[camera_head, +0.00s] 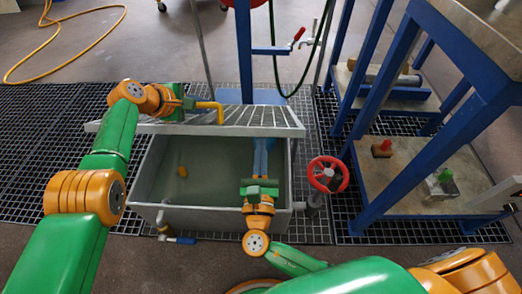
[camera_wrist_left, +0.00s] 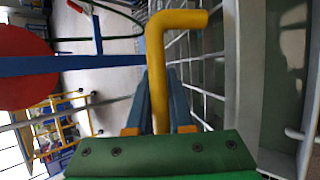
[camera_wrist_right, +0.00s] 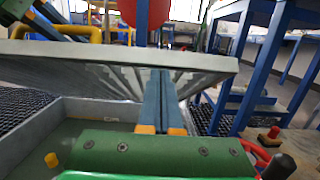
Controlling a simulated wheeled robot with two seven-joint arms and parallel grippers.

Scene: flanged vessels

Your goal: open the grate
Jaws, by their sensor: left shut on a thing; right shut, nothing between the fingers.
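The grate (camera_head: 262,121) is raised and tilted over the rear part of a grey open tank (camera_head: 170,214). My left gripper (camera_head: 196,106) is shut on the yellow bent handle (camera_head: 218,113) at the grate; the left wrist view shows the handle (camera_wrist_left: 157,70) between the fingers. My right gripper (camera_head: 261,142) is shut and empty, over the tank and pointing away toward the grate. In the right wrist view its fingertips (camera_wrist_right: 160,74) overlap the grate's underside (camera_wrist_right: 110,75); I cannot tell whether they touch it.
A red handwheel (camera_head: 327,175) stands right of the tank. A small yellow object (camera_head: 182,171) is inside the tank. A blue-framed bench (camera_head: 375,150) is at the right, and a blue post (camera_head: 244,50) rises behind the tank. A blue-handled tap (camera_head: 180,240) is at the front left.

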